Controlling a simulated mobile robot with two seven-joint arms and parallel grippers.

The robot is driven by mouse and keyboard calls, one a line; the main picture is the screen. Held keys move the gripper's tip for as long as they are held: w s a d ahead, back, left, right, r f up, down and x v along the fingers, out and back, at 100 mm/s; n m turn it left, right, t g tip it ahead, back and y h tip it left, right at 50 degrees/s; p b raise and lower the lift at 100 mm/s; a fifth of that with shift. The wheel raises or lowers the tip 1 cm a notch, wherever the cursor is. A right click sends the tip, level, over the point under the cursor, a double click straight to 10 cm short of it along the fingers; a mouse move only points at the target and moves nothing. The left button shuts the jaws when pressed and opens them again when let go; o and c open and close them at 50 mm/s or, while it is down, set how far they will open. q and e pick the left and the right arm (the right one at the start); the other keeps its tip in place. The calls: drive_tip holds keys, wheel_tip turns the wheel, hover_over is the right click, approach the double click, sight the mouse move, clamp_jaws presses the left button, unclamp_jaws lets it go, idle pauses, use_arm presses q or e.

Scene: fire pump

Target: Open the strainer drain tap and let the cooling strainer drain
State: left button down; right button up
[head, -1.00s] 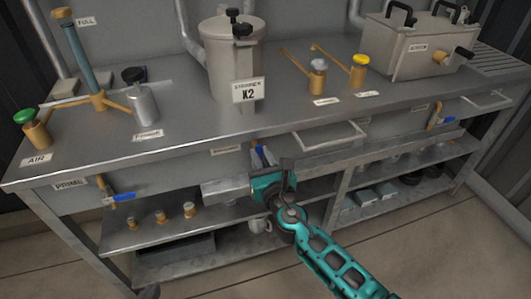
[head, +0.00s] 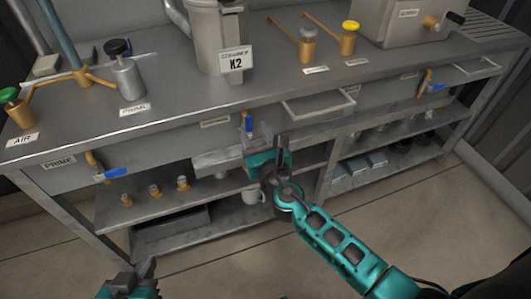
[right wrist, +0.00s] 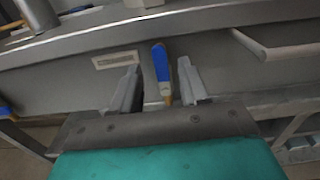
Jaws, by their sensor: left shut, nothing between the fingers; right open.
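The cooling strainer (head: 212,38), a grey pot labelled K2, stands on the bench. Below it, on the bench's front panel, is a tap with a blue lever (head: 247,125) pointing up. My right gripper (head: 266,146) is open in front of this tap. In the right wrist view the blue lever (right wrist: 160,63) stands upright between the two fingers (right wrist: 157,80), with a gap on each side; its lower end is brass-coloured. The tap body is mostly hidden. My left gripper (head: 130,283) is at the bottom left, shut and empty, well away from the bench.
A pull-out frame (head: 318,104) juts from the front right of the middle tap.

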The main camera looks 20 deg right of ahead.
use_arm(q)
drive_tip(key=shift+d, duration=0.15)
use_arm(e)
drive_tip(key=s, duration=1)
drive_tip(key=shift+s+d, duration=0.15)
drive_tip(key=shift+s, duration=0.15)
use_arm(q)
drive_tip(key=s+a+r+y+p, duration=0.1)
drive_tip(key=a+r+p, duration=0.2)
drive_tip(key=r+p, duration=0.4)
drive_tip(key=p, duration=0.4)
drive_tip(key=shift+s, duration=0.35)
use_arm(e)
drive_tip(key=s+d+f+m+g, duration=0.1)
drive_tip(key=s+m+g, duration=0.2)
drive_tip(key=m, duration=1.4)
drive_tip(key=s+d+m+g+y, duration=0.1)
drive_tip(key=s+m+g, duration=0.3)
drive_tip(key=m, duration=1.3)
drive_tip(key=s+d, duration=0.1)
drive_tip(key=s, duration=0.3)
drive_tip(key=shift+d+f, duration=0.15)
drive_tip(key=shift+f, duration=0.2)
use_arm(q)
drive_tip(key=shift+f, duration=0.1)
